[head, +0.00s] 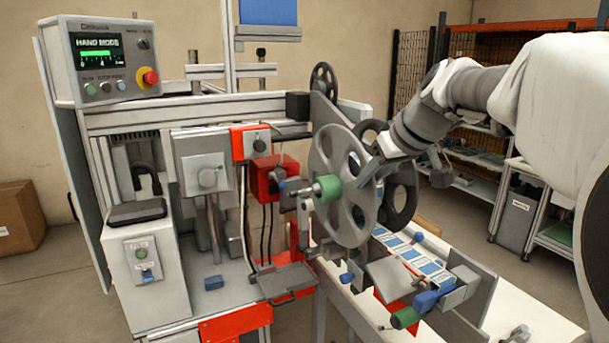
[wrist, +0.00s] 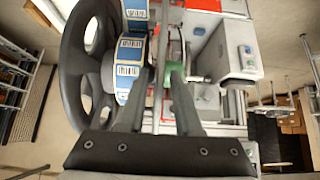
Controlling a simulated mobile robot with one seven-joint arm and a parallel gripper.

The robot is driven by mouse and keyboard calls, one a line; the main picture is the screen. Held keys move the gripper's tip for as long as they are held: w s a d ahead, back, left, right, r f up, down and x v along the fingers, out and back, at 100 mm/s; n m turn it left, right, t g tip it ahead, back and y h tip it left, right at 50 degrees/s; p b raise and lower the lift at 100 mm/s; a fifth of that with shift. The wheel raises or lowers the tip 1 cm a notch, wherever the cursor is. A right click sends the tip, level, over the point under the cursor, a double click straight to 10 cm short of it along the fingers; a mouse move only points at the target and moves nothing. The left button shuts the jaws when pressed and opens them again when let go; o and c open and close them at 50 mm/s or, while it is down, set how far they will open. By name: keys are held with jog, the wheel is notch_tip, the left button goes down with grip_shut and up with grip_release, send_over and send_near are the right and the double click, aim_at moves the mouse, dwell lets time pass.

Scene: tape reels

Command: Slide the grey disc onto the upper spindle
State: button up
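The grey disc (head: 326,156), a flat wheel with large cut-outs, stands upright near the middle of the head view. A green cylinder (head: 327,188) sticks out of its near face around the centre, where the upper spindle is. Whether the disc is fully on the spindle cannot be told. My gripper (head: 372,171) reaches in from the right and is at the disc's right part. In the wrist view, my fingers (wrist: 161,72) close on the thin edge of the disc, with the green cylinder (wrist: 177,76) just right of them.
A black reel (head: 403,198) stands behind the disc, and a smaller one (head: 324,78) above. A label strip (head: 400,250) runs below. A lower green cylinder (head: 405,318) is at the front. A red block (head: 272,178) and the machine's panels fill the left.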

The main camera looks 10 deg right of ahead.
jog(key=shift+o, duration=0.7)
jog(key=shift+f, duration=0.1)
jog(key=p+v, duration=0.1)
jog(key=v, duration=1.6)
jog(key=shift+r, duration=0.3)
jog(key=shift+s, duration=0.15)
jog(key=s+a+f+m+h, duration=0.1)
jog(key=s+a+f, duration=0.2)
jog(key=s+f, duration=0.2)
jog(key=s+a+f+m+g, duration=0.1)
jog(key=s+a+f, duration=0.3)
jog(key=f, duration=0.8)
jog(key=s+a+f+m+g+h, duration=0.1)
jog(key=s+a+f, duration=0.2)
jog(key=s+f, duration=0.2)
notch_tip(320, 180, down, 4)
jog(key=shift+s+a+r+m+h, duration=0.15)
jog(key=shift+s+m+h, duration=0.15)
jog(key=shift+s, duration=0.1)
